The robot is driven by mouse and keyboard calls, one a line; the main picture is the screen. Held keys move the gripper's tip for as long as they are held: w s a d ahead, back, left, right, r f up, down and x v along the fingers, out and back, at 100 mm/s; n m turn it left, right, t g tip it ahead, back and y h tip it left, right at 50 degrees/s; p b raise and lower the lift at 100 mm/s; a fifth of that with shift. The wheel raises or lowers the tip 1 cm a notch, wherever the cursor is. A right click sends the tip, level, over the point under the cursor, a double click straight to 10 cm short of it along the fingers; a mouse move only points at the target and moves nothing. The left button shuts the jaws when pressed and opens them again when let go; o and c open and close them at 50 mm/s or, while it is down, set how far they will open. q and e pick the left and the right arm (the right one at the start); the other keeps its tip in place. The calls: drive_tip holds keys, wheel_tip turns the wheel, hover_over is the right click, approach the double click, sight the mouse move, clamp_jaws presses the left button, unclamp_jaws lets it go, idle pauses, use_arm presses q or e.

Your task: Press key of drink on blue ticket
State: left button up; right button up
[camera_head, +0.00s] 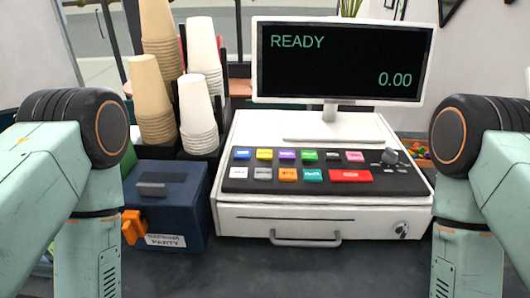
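The white cash register (320,222) stands in the middle with a sloped black key panel (225,184). Its back row of keys runs blue (241,154), yellow (264,154), purple (287,155), green (309,155), a dark or grey one and pink (354,156). The front row has white, grey, orange (287,174), teal (312,175) and a wide red key (350,175). Key lettering is too small to read. The register's screen (345,62) reads "READY" and "0.00". I cannot make out a blue ticket. My arms show at both sides, but both grippers are out of view.
A dark blue box (185,215) labelled "PARTY", with an orange part (132,228) at its left, stands left of the register. Stacked tan cups (150,95) and white cups (197,110) stand behind it. The dark counter (300,275) in front is clear.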

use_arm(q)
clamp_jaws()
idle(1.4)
